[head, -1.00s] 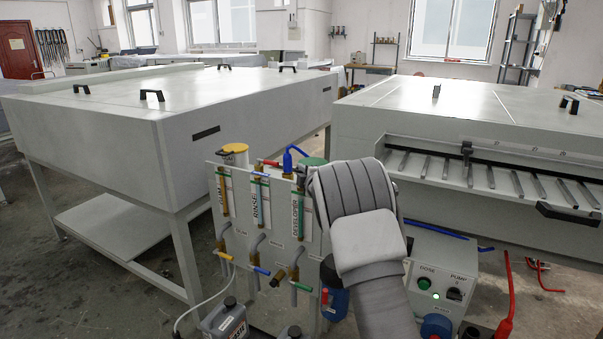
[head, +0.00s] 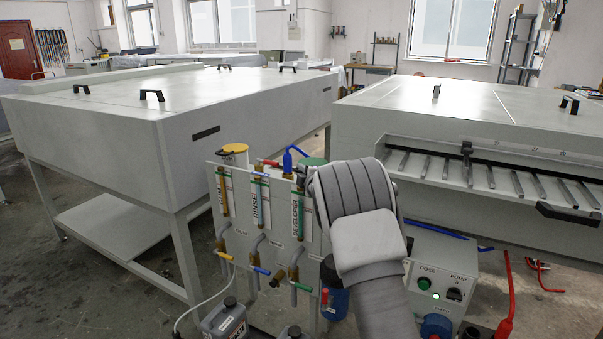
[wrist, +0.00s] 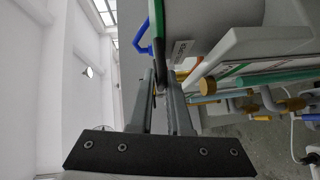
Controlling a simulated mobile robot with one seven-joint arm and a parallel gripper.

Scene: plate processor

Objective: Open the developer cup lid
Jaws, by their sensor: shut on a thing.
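The developer cup shows in the wrist view as a pale grey cylinder (wrist: 195,25) with a printed label. In the head view its green lid (head: 313,161) shows beside my wrist, on top of the cup. My gripper (wrist: 163,82) is at the lid's edge, its two fingers closed on a small dark part there, which looks like the lid's tab. The lid looks seated on the cup, but its edge is partly hidden. In the head view my wrist covers the fingertips and most of the cup.
A white panel (head: 235,185) with labelled tubes and coloured valves stands left of my arm. A yellow-topped cup (head: 235,150) stands behind it. A grey pump box (head: 440,270) is at the right.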

